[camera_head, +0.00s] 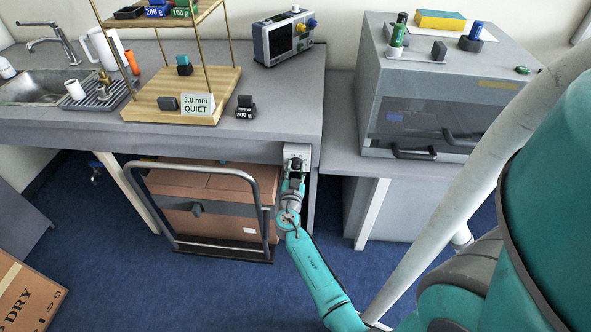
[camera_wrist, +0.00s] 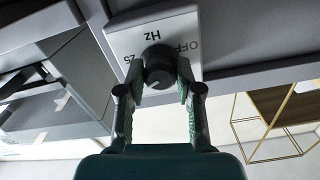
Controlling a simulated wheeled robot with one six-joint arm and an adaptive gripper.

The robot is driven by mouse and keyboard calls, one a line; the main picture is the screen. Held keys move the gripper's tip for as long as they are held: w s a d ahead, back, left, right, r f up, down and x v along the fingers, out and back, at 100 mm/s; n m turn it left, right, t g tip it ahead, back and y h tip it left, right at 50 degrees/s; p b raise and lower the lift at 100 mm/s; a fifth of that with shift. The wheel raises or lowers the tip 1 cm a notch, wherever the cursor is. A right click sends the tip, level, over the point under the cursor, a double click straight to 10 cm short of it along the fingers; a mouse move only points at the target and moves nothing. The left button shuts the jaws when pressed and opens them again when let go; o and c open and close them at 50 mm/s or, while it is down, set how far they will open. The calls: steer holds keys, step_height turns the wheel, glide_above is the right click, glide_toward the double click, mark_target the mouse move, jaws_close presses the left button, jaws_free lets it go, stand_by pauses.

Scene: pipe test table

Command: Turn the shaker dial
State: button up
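The shaker dial is a round black knob (camera_wrist: 159,66) on a pale control panel (camera_wrist: 118,38), seen in the wrist view. The panel carries the marks "OFF", "Hz" and "25", shown upside down. In the head view the panel (camera_head: 297,151) is on the front edge of the left bench, and my gripper hides most of the knob. My gripper (camera_wrist: 160,76) has one finger on each side of the knob. The fingers stand apart, with what look like narrow gaps to the knob; contact is not clear. The gripper also shows in the head view (camera_head: 294,176).
The left bench (camera_head: 290,95) holds a wooden stand (camera_head: 180,100), a "3.0 mm QUIET" sign (camera_head: 198,104), black weights (camera_head: 245,107) and an instrument (camera_head: 284,38). A cart (camera_head: 268,190) with a cardboard box (camera_head: 205,205) stands below. A grey cabinet (camera_head: 440,85) is at the right.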

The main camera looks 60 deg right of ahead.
steer(key=o, duration=0.4)
steer(key=shift+o, duration=0.2)
steer(key=v, duration=1.2)
steer(key=shift+f, duration=0.1)
